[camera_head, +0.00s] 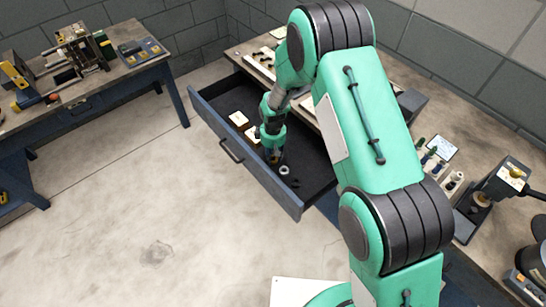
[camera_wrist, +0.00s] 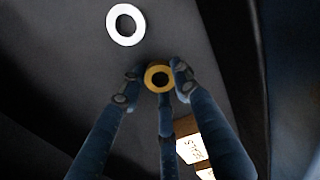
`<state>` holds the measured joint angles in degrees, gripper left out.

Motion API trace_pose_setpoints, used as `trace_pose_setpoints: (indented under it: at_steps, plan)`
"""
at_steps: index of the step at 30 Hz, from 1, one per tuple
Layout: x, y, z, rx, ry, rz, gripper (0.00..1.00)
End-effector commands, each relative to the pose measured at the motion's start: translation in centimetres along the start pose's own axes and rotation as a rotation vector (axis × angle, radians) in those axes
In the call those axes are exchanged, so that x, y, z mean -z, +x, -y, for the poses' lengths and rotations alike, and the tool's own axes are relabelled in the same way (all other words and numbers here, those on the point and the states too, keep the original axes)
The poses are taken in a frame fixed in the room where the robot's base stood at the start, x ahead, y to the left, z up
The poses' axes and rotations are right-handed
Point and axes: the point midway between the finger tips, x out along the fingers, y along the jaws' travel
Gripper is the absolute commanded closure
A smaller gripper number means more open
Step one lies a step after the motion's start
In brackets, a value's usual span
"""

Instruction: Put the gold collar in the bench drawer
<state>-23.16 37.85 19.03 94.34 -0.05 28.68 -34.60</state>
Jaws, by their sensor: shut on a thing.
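The gold collar (camera_wrist: 148,76) is a small gold ring held between the fingertips of my gripper (camera_wrist: 158,80) in the wrist view. My gripper is shut on it, over the dark floor of the drawer. The bench drawer (camera_head: 234,152) is pulled open from the bench in the head view, and my gripper (camera_head: 272,153) reaches down inside its outline. I cannot tell whether the collar touches the drawer floor.
A silver ring (camera_wrist: 112,24) lies in the drawer close to the collar; it also shows in the head view (camera_head: 284,170). Pale blocks (camera_head: 238,119) lie in the drawer left of my gripper. My arm hides part of the bench. A second bench (camera_head: 145,72) stands at the left, with open floor between.

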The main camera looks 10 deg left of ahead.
Motion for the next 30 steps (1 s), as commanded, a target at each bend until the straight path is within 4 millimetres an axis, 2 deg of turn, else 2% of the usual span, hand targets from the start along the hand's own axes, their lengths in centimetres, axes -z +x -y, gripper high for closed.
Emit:
trace_pose_setpoints:
  at_steps: [2,3,6,20,26,30]
  plan:
    - [0.0,0.2,0.0,0.000,0.000,0.000,0.98]
    - [0.0,0.3,0.0,0.000,0.000,0.000,0.67]
    - [0.0,0.2,0.0,0.000,0.000,0.000,0.50]
    - [0.0,-0.4,0.0,0.000,0.000,0.000,0.50]
    - [0.0,-2.4,0.0,-0.001,0.000,-0.001,0.50]
    - [0.0,-4.5,0.0,-0.001,0.000,-0.001,0.50]
